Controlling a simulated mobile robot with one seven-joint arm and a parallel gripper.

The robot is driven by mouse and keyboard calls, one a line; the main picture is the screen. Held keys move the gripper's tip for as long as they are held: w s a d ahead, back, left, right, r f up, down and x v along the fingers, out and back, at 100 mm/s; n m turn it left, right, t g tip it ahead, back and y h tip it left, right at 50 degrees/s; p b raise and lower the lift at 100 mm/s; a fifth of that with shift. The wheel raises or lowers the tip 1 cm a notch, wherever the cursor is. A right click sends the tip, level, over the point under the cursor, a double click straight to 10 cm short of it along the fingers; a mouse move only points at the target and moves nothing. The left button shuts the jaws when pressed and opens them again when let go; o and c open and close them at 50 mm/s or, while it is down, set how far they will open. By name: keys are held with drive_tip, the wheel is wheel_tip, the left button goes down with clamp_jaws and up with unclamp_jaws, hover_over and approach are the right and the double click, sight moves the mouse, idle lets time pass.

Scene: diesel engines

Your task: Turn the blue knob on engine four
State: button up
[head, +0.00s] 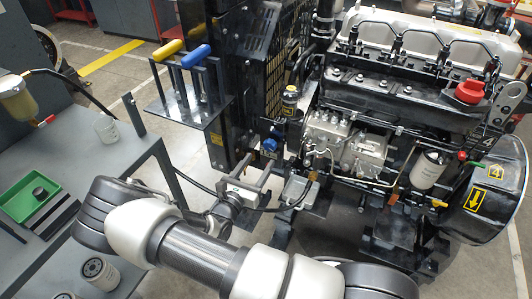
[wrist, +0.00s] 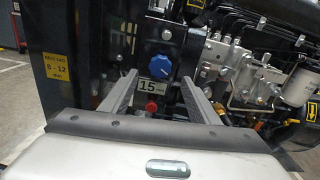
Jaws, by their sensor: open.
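The blue knob (head: 269,145) sits on a dark upright panel at the left side of the engine (head: 400,90), which bears a number 4 on its right end. In the wrist view the blue knob (wrist: 159,64) is round and ribbed, above a label reading 15. My gripper (head: 256,170) is just below and left of the knob in the head view. In the wrist view my gripper (wrist: 158,76) is open and empty, with a finger on each side of the knob's line. The knob appears beyond the fingertips; I cannot tell the exact gap.
A red knob (wrist: 152,107) sits below the label between the fingers. Yellow (head: 168,49) and blue (head: 196,56) lever handles stand up left of the panel. A grey bench (head: 110,165) with a green tray (head: 28,196) is at left. Hoses and fuel lines crowd the right.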

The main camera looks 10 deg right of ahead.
sight(269, 148)
drive_tip(key=x, duration=0.6)
drive_tip(key=shift+w+d+b, duration=0.2)
drive_tip(key=shift+w+b, duration=0.05)
drive_tip(key=shift+b, duration=0.1)
drive_tip(key=c, duration=1)
